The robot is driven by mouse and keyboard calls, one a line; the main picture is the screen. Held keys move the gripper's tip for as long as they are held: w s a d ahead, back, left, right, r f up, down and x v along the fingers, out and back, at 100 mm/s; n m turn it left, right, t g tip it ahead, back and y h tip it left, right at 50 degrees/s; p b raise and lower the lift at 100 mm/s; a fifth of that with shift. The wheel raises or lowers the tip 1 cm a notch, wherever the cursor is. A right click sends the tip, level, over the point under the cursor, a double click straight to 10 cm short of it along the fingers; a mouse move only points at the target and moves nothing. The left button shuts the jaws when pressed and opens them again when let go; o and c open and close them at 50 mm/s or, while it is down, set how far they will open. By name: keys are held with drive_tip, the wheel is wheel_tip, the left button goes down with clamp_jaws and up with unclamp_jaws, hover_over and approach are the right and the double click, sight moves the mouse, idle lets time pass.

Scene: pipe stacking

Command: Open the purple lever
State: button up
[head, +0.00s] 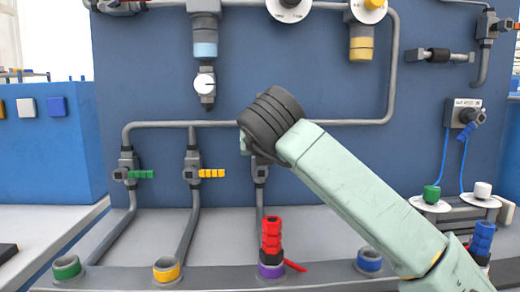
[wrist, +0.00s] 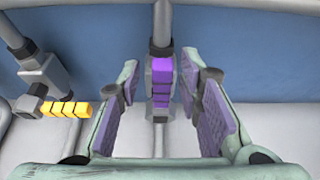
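The purple lever (wrist: 162,70) sits on a grey valve on a vertical pipe, in the middle of the wrist view. My gripper (wrist: 163,92) is open, with one purple-padded finger on each side of the lever. Gaps show between the lever and both fingers; I see no contact. In the head view the grey valve body (head: 260,173) shows below my dark wrist joint, and the lever itself is hidden behind my arm. Most of my gripper is hidden there too. Whether the lever lies along the pipe or points toward me, I cannot tell.
A yellow lever (head: 211,173) and a green lever (head: 140,174) stick out sideways on the pipes to the left. Below, a red fitting (head: 271,235) stands in a purple-ringed socket (head: 270,271). A horizontal pipe (head: 345,122) runs across the blue panel (head: 330,70).

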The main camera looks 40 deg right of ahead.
drive_tip(key=v, duration=1.2)
idle(0.4)
